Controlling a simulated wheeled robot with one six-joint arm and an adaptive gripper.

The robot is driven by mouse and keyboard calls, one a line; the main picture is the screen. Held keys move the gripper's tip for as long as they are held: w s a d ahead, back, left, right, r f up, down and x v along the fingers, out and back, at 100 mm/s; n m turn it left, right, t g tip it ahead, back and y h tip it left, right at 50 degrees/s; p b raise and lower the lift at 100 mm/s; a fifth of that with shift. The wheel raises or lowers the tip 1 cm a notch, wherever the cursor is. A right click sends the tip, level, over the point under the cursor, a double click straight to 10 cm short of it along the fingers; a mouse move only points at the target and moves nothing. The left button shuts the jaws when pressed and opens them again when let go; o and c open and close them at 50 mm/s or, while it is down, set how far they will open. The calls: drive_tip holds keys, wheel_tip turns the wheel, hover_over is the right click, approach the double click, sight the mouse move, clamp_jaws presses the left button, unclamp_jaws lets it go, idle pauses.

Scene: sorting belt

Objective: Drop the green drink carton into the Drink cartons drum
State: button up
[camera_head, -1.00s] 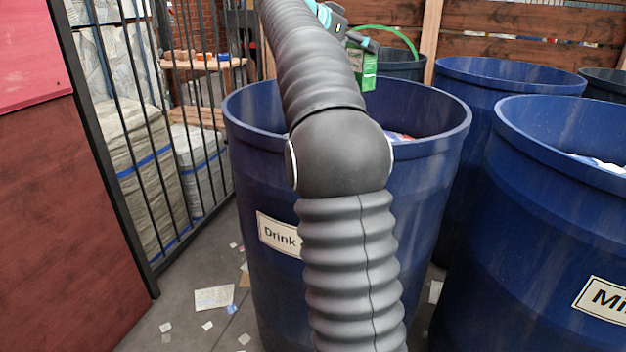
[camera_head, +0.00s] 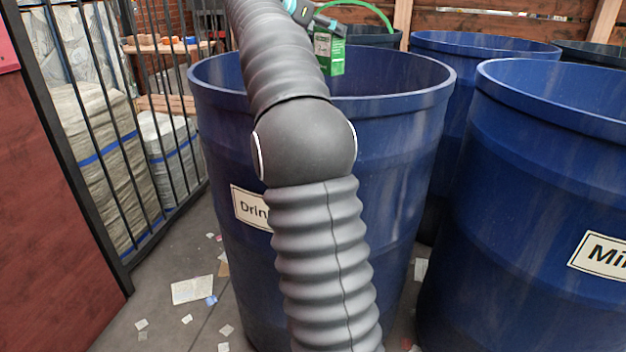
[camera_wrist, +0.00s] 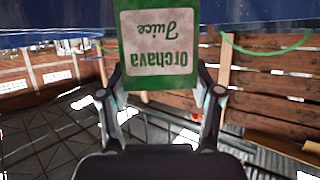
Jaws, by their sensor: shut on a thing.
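The green drink carton (camera_head: 331,58) hangs in my gripper (camera_head: 318,20), in front of the far rim of the drum (camera_head: 420,120) in the head view. Its lower end shows against the drum's inner wall; its exact height over the rim is hard to tell. The drum's white label (camera_head: 250,208) reads "Drin" before my arm covers the rest. In the wrist view the carton (camera_wrist: 160,22) shows a white label with upside-down "Orchava Juice" text, between the two fingers of my gripper (camera_wrist: 160,82), shut on it. My arm crosses in front of the drum and hides part of the opening.
Another blue drum (camera_head: 545,180), labelled "Mi...", stands close on the right. More drums (camera_head: 480,48) stand behind. A black barred fence (camera_head: 110,120) with bales behind it and a red panel (camera_head: 50,200) are at left. Paper scraps (camera_head: 192,289) litter the floor.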

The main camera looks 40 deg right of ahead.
drive_tip(key=shift+f, duration=0.2)
drive_tip(key=o, duration=0.8)
drive_tip(key=shift+v, duration=6)
